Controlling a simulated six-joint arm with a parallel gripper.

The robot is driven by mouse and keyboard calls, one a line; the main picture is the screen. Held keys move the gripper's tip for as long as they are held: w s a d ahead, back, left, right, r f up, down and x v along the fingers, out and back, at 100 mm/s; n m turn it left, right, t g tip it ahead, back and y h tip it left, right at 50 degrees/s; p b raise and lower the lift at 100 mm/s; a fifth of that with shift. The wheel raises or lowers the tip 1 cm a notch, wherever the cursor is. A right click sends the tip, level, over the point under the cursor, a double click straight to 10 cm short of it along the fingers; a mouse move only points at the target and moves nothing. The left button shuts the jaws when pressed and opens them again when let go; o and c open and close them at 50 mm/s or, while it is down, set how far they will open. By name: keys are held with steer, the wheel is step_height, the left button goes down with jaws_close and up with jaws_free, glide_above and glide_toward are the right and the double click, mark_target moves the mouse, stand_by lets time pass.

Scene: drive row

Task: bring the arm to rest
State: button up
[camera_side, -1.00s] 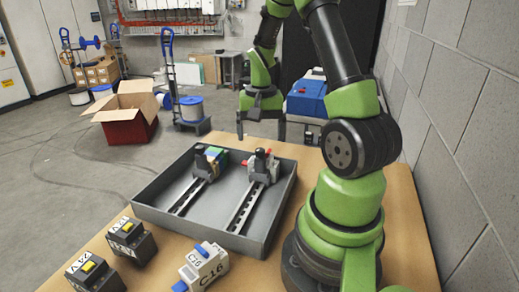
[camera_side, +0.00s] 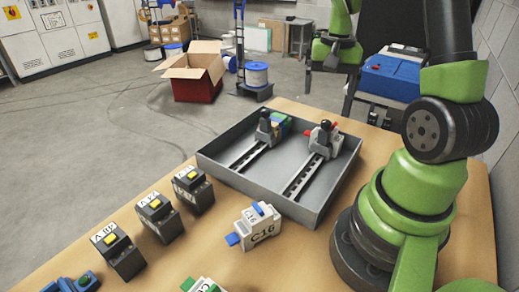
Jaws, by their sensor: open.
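My gripper (camera_side: 329,92) hangs beyond the far edge of the grey tray, with its fingers pointing down. Its jaws are apart, and I see nothing between them. It looks clear of the tray and of everything in it. My green and black arm rises at the right of the picture and reaches over to the gripper, its upper part cut off by the top edge.
The grey tray (camera_side: 215,172) on the wooden table (camera_side: 290,262) holds two slotted rails with devices clamped on. A white C16 block (camera_side: 259,229) and several black blocks with yellow tops (camera_side: 155,208) stand in front. A blue case (camera_side: 390,78) is behind; a wall is right.

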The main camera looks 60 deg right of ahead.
steer(key=a+r+n+t, duration=0.35)
steer(key=a+r, duration=0.55)
steer(key=a, duration=0.3)
steer(key=s+a+r+n+t+y, duration=0.2)
steer(key=s+a+r+n+t, duration=0.1)
steer(key=a, duration=0.6)
steer(key=s+r+n, duration=0.1)
steer(key=s+n, duration=0.1)
steer(key=s, duration=0.1)
steer(key=shift+s+a, duration=0.35)
steer(key=shift+a, duration=0.05)
